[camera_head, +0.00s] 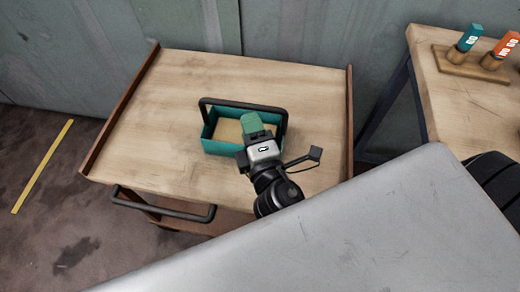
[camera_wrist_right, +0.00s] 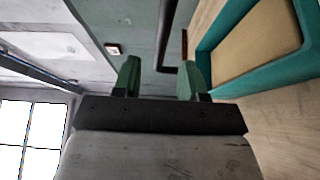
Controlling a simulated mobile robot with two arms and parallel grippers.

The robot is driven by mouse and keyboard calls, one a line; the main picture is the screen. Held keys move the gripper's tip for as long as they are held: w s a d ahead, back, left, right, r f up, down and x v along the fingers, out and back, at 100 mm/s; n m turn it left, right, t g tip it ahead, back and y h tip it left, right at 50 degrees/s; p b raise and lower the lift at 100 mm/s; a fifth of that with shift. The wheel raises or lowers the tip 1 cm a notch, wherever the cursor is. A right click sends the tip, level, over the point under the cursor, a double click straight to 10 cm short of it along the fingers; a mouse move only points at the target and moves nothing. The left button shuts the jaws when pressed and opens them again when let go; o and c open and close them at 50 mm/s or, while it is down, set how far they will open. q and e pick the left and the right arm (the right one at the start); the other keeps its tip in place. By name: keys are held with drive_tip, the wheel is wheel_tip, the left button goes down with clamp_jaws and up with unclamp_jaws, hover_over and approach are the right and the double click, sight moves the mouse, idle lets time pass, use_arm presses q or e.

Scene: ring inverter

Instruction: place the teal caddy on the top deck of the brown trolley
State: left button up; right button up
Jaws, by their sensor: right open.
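The teal caddy (camera_head: 226,147) sits upright on the wooden top deck of the brown trolley (camera_head: 170,95), with its dark handle standing over it. The caddy also shows at the upper right of the right wrist view (camera_wrist_right: 262,80), with part of its dark handle to the left of it. My right gripper (camera_head: 257,124) is at the caddy's near right side and hides part of it in the head view. In the right wrist view its two green fingers (camera_wrist_right: 158,78) are apart with nothing between them. My left gripper is not in view.
The trolley has raised brown side rails and a dark push handle (camera_head: 165,207) at its near left. A wooden table (camera_head: 475,110) stands at the right, holding a block with teal and orange gauges (camera_head: 468,62). A grey surface fills the lower right. The deck around the caddy is clear.

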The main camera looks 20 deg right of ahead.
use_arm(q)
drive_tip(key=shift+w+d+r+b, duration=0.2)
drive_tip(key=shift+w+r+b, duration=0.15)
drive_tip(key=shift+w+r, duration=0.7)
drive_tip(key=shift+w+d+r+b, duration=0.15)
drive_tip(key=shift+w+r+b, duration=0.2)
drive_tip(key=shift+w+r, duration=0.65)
use_arm(e)
drive_tip(key=s, duration=0.6)
drive_tip(key=shift+s+a, duration=0.3)
drive_tip(key=shift+s, duration=0.05)
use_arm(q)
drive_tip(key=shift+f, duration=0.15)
